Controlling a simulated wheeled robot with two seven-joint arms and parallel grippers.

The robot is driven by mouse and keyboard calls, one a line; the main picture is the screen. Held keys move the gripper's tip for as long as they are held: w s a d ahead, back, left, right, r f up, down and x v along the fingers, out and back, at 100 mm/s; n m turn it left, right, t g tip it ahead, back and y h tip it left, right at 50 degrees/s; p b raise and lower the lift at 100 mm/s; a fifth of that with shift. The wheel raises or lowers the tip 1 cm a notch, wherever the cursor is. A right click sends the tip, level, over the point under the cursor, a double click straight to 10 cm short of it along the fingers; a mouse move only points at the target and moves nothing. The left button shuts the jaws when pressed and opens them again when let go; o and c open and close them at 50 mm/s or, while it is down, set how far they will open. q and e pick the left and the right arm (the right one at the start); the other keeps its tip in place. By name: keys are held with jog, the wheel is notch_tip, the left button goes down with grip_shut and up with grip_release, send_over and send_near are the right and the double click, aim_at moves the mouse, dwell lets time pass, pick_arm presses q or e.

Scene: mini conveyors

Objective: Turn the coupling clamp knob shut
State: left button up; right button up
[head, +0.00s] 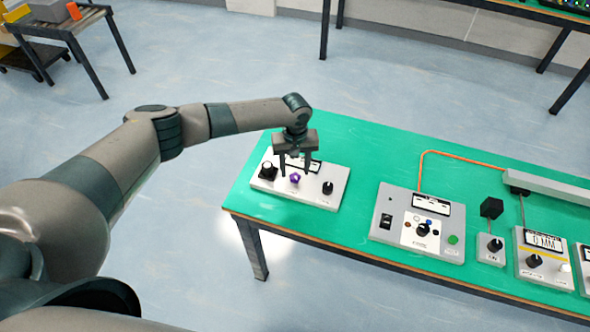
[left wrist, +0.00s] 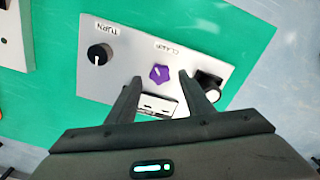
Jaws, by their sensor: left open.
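The coupling clamp knob is a small purple lobed knob (head: 295,179) on a white panel (head: 323,193) at the left end of the green table. In the left wrist view the purple knob (left wrist: 160,73) sits next to a label that reads CLAMP. My left gripper (head: 295,171) points down over the panel and is open and empty. In the left wrist view its fingertips (left wrist: 166,82) lie to either side of the knob, with gaps on both sides. I cannot tell how far above the panel they are. My right gripper is in neither view.
The panel also carries a black knob (head: 328,187) labelled TURN and a black-and-white knob (head: 268,170), close to one finger in the wrist view. A grey control box (head: 387,232) and smaller units stand further right on the green table (head: 366,150). Between panel and box is bare table.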

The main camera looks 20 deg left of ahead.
aim_at(295, 179)
pick_arm(q)
jog(key=shift+f, duration=1.15)
jog(key=c, duration=1.1)
